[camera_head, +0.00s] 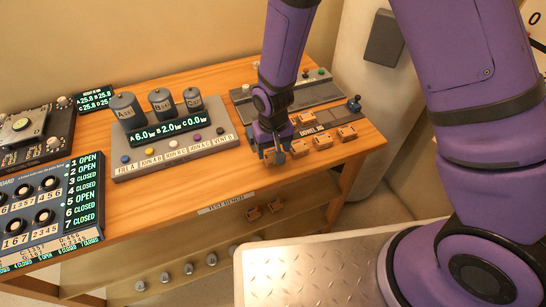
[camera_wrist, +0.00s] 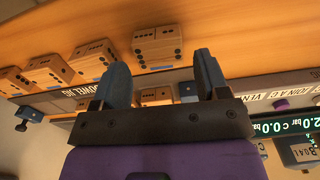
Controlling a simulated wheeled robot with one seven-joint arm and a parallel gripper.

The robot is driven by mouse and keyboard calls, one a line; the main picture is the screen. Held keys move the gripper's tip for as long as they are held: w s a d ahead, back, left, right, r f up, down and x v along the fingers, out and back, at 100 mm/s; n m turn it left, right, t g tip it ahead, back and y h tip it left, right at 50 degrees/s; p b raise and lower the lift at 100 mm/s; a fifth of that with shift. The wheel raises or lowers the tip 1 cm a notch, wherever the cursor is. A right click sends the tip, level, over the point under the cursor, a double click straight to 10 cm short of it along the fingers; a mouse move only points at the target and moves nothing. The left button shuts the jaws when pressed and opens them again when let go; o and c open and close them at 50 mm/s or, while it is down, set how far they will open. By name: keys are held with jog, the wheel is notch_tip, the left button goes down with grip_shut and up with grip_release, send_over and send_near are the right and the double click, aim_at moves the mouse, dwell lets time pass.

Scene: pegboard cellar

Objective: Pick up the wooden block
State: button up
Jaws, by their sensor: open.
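Several wooden blocks with dark dots stand on the wooden bench top. One wooden block (camera_wrist: 157,48) shows in the wrist view just beyond my fingertips, about centred between them. In the head view that block (camera_head: 271,159) is mostly hidden by my gripper (camera_head: 271,154). In the wrist view my gripper (camera_wrist: 161,62) is open, a finger to each side, with nothing held. Other similar blocks stand in a row to its right in the head view, such as this near block (camera_head: 300,148). Whether my fingers touch the block cannot be told.
A dowel jig (camera_head: 310,129) with more blocks lies behind the row. A grey console (camera_head: 180,150) with cylinders and a lit display stands to the left. The bench front edge is close to my gripper.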

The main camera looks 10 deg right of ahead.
jog(key=shift+w+f, duration=0.2)
jog(key=shift+f, duration=1.75)
jog(key=c, duration=0.7)
jog(key=shift+r, duration=0.1)
